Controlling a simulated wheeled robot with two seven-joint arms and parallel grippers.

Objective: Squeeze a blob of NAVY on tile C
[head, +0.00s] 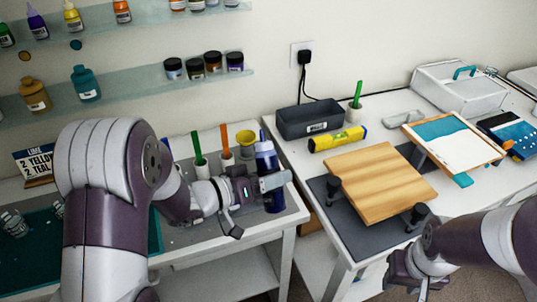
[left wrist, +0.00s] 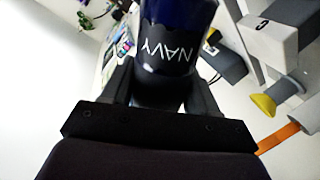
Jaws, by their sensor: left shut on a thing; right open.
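The dark blue bottle (head: 266,160) stands about upright at the right end of the left table. In the left wrist view, its black label reads NAVY (left wrist: 168,50). My left gripper (head: 268,184) is shut around this bottle, its fingers on both sides. A grey block marked C (left wrist: 262,26) shows in the left wrist view; I cannot tell whether it is tile C. I cannot make out a tile C in the head view. My right gripper (head: 415,275) is open and empty, low at the front of the right table.
A yellow funnel (head: 246,138) and cups with green and orange sticks (head: 225,140) stand beside my left forearm. A gap separates the tables.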

